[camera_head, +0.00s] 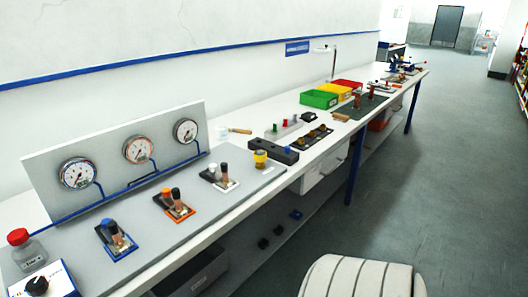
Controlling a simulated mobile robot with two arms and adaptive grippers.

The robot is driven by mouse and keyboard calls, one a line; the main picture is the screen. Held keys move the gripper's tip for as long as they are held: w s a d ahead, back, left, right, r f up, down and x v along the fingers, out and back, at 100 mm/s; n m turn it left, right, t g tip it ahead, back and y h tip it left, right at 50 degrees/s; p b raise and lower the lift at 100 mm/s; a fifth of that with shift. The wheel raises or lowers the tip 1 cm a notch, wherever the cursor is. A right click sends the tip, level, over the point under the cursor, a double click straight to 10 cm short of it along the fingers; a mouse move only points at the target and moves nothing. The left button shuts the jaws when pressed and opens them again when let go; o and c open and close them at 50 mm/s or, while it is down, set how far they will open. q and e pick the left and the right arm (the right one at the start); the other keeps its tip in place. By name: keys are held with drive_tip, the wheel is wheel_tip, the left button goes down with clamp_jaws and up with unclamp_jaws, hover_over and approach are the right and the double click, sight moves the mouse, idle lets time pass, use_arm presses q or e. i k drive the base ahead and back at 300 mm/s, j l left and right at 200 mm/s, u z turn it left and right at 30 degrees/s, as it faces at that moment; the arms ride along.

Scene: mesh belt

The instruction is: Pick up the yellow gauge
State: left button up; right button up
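A small yellow capped piece (260,157) stands upright near the back right of the grey mat (190,228) on the bench; it is the only yellow gauge-like thing there, but it is too small to tell whether it has a dial. Three round dial gauges sit on the tilted grey panel: a left one (77,173), a middle one with an orange-brown rim (138,149) and a right one (186,131). Neither of my grippers shows in the head view.
Blue (115,239), orange (174,205) and white (220,177) valve-like fixtures stand along the mat. A red-capped jar (28,249) is at the near left. A black block (273,150) lies beyond the yellow piece. Green (319,99), yellow and red bins stand farther back.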

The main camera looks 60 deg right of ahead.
sight(259, 156)
drive_tip(key=l+z, duration=0.15)
drive_tip(key=z, duration=1.75)
drive_tip(key=i+l+u, duration=0.3)
drive_tip(key=u, duration=0.15)
drive_tip(key=l, duration=0.1)
